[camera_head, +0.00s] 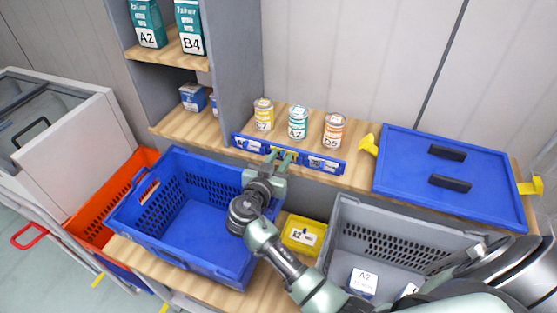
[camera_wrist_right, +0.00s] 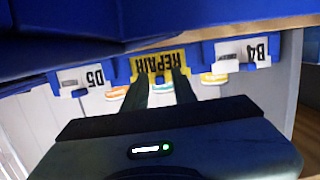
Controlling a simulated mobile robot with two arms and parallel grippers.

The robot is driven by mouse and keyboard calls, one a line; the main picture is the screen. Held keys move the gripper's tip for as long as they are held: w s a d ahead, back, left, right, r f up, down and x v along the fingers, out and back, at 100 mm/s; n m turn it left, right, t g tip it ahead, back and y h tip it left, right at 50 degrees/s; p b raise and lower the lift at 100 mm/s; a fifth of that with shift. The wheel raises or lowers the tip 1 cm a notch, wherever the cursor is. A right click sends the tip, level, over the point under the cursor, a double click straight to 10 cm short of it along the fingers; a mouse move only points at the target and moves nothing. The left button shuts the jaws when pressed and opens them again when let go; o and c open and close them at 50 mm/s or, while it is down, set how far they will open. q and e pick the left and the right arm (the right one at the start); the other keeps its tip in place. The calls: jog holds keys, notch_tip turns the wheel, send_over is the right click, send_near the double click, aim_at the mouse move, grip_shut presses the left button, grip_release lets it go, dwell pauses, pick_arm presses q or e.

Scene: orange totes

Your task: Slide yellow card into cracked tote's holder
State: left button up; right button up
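The yellow card (camera_wrist_right: 160,64), marked REPAIR, sits in the middle of the blue rail, between white labels D5 (camera_wrist_right: 95,76) and B4 (camera_wrist_right: 243,50). My right gripper (camera_head: 281,155) is at the card. Its two fingers are apart and reach the card's edge in the right wrist view (camera_wrist_right: 162,80); I see no clear grip on it. A blue tote (camera_head: 205,235) stands open and empty left of my right arm. A grey tote (camera_head: 340,225) stands to the right. I cannot make out a crack or a card holder on either. My left gripper is not in view.
The blue rail (camera_head: 240,143) runs along the shelf edge below several cans (camera_head: 297,122). A blue lid (camera_head: 450,205) with black handles lies at right. A yellow bin (camera_head: 290,240) sits between the totes. An orange tote (camera_head: 95,225) is at left.

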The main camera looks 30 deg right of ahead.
grip_shut()
notch_tip(320, 180, up, 6)
jog(key=p, duration=0.2)
jog(key=shift+s+a, duration=0.25)
jog(key=shift+a, duration=0.05)
dwell(0.6)
